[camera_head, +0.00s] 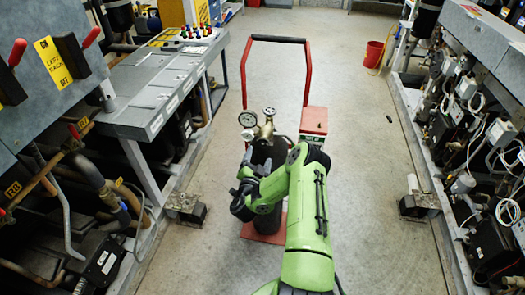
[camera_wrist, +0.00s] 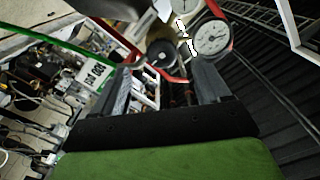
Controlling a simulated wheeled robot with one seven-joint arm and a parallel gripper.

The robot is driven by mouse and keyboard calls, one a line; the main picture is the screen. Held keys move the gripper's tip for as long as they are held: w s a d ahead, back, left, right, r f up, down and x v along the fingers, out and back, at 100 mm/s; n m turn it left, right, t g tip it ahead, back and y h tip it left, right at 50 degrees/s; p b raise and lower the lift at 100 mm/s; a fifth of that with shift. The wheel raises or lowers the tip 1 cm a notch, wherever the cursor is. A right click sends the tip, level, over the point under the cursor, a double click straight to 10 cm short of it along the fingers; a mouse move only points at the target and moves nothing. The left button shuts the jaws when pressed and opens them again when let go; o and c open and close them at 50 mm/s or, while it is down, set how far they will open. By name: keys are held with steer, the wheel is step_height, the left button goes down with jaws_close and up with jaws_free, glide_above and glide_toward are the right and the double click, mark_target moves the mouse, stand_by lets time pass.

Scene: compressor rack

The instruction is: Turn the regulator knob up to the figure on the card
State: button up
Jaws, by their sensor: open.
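The brass regulator (camera_head: 266,128) sits on top of a dark gas cylinder (camera_head: 264,222) on a red trolley. A round white gauge (camera_head: 247,119) is on its left; a gauge (camera_wrist: 211,37) also shows large in the wrist view, with part of a second one (camera_wrist: 188,5). A dark round part, perhaps the knob (camera_wrist: 161,54), shows beyond the fingers. A white card (camera_wrist: 94,72) with dark figures shows at the left, too tilted and small to read surely. My gripper (camera_head: 243,190) is open in front of the cylinder; its fingers (camera_wrist: 164,82) look empty and apart from the regulator.
The trolley's red handle (camera_head: 276,40) rises behind the cylinder, and a red box (camera_head: 313,121) stands at its right. A grey bench (camera_head: 150,95) with machinery is on the left, a rack of pipes and units (camera_head: 475,140) on the right. Floor between is mostly clear; a red bucket (camera_head: 374,54) stands behind.

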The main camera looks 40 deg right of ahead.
mark_target(262, 144)
steer(key=x, duration=0.8)
steer(key=shift+d+r+b, duration=0.1)
steer(key=shift+r+b, duration=0.05)
steer(key=shift+b, duration=0.2)
steer(key=c, duration=1)
steer(key=m, duration=0.2)
steer(key=shift+m+p, duration=0.3)
steer(key=shift+m, duration=0.1)
steer(key=o, duration=1)
